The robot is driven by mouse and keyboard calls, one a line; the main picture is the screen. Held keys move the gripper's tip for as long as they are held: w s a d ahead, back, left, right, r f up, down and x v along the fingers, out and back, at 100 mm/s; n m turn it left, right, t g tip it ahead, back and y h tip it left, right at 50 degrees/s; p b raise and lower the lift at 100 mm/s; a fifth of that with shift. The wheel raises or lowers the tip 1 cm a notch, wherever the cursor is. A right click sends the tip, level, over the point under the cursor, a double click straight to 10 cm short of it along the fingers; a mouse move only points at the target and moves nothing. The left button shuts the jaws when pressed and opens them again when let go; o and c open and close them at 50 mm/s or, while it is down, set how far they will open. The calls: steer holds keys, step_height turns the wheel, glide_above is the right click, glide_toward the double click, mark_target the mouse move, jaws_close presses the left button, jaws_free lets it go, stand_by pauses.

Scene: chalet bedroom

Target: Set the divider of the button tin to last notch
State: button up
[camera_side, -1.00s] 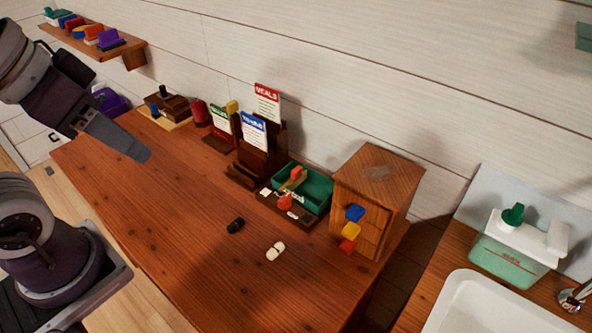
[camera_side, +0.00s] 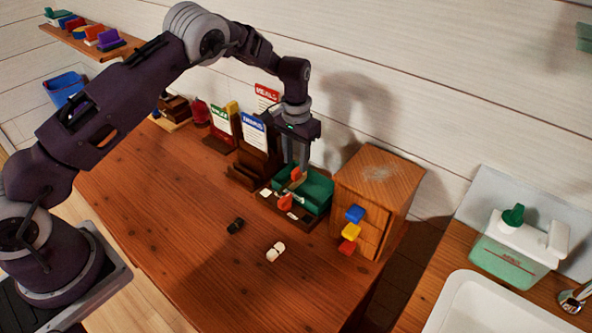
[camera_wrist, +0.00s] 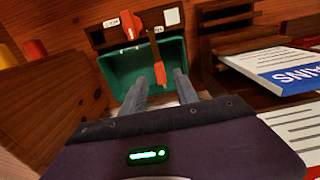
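The button tin is a green open box (camera_side: 318,188) beside the wooden cabinet; it also shows in the wrist view (camera_wrist: 112,70). Its dark wooden front strip (camera_wrist: 96,35) carries small white labels and a red-orange knob (camera_wrist: 129,27). A thin brown bar with an orange end, which looks like the divider (camera_wrist: 159,73), reaches from the strip over the tin. My gripper (camera_wrist: 161,80) is open and empty, pointing down above the tin. In the wrist view, its fingers lie on either side of the bar's orange end; contact cannot be told. The notches are too small to make out.
The wooden cabinet (camera_side: 383,190) with blue, yellow and red handles stands close right of the tin. A dark card rack (camera_side: 250,168) with upright cards stands close left.

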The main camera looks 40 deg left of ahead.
mark_target(296, 170)
step_height(296, 170, down, 5)
steer(key=shift+r, duration=0.2)
jaws_close()
steer(key=shift+r, duration=0.1)
stand_by(1.2)
